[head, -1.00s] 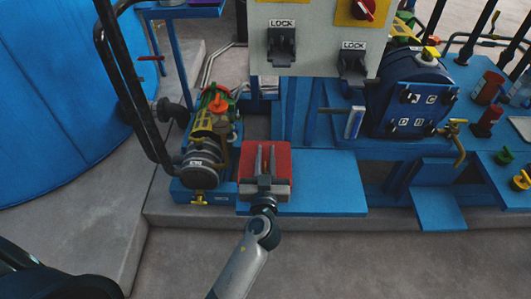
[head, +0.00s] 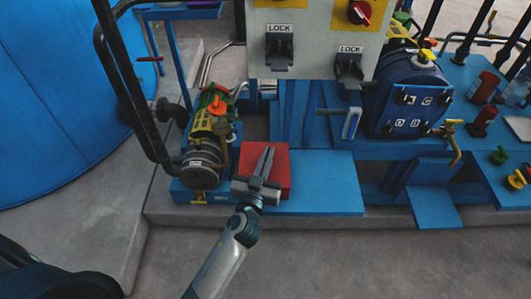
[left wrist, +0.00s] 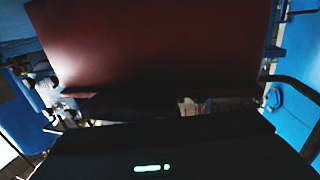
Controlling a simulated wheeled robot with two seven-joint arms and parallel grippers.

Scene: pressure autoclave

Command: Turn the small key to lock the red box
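The red box (head: 282,178) sits on a low blue platform at the centre of the head view. My left gripper (head: 267,160) is over the box's left part, fingers pointing away from me and slanting right. The fingers are close together and partly overlap, so I cannot tell whether they are open or shut, or whether they touch the box. In the left wrist view a large dark red surface (left wrist: 150,45), apparently the box, fills the upper middle, close to the camera. I cannot make out the small key in either view. My right gripper is out of view.
A pump-like unit (head: 203,160) with yellow and green parts stands just left of the box. A grey panel (head: 313,48) with LOCK labels is behind. The blue platform (head: 325,190) is bare right of the box. A large blue tank (head: 60,110) is at left.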

